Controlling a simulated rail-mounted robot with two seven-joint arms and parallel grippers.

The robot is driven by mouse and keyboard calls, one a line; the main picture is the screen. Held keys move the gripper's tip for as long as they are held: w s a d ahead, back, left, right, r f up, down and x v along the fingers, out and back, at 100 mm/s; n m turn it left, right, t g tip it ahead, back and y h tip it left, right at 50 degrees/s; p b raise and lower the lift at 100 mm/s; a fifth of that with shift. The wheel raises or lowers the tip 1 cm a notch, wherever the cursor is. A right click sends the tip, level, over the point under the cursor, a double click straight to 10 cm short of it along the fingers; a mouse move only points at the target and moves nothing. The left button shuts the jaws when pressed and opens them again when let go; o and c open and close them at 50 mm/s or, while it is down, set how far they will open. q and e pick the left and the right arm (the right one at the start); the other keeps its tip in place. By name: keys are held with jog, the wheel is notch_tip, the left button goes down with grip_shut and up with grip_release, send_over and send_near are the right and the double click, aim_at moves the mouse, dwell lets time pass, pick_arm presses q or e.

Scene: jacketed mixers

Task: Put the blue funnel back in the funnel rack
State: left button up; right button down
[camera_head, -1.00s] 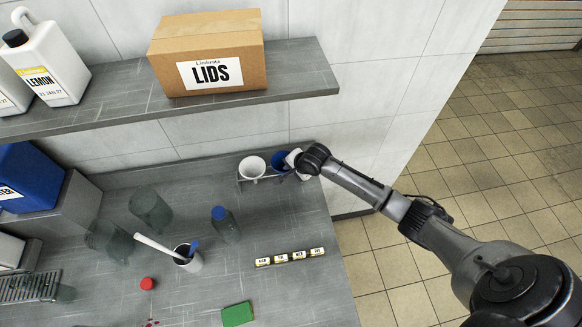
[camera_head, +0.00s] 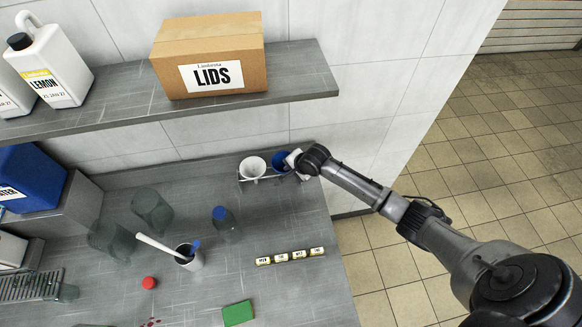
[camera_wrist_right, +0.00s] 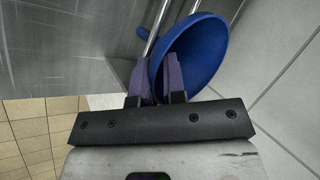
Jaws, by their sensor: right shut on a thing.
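The blue funnel (camera_head: 281,159) is at the right part of the funnel rack (camera_head: 262,177), beside a white funnel (camera_head: 252,166). It also shows large in the right wrist view (camera_wrist_right: 197,55), between and just beyond the fingers. My right gripper (camera_head: 290,160) is shut on the blue funnel at its near side; its purple fingers (camera_wrist_right: 157,82) show in the right wrist view. The rack's metal rods (camera_wrist_right: 158,28) run close by the funnel. Whether the funnel is fully seated in the rack is hidden. My left gripper is not in view.
A shelf (camera_head: 180,106) with a LIDS box (camera_head: 207,55) hangs over the worktop's back.

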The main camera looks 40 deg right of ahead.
dwell(0.4)
jog(key=shift+s+d+f+p, duration=0.1)
jog(key=shift+s+f+p, duration=0.05)
jog(key=shift+f+p, duration=0.2)
jog(key=shift+f, duration=0.15)
dwell(0.5)
jog(key=c, duration=1.1)
grip_release()
jog(key=shift+w, duration=0.2)
jog(key=shift+c, duration=0.3)
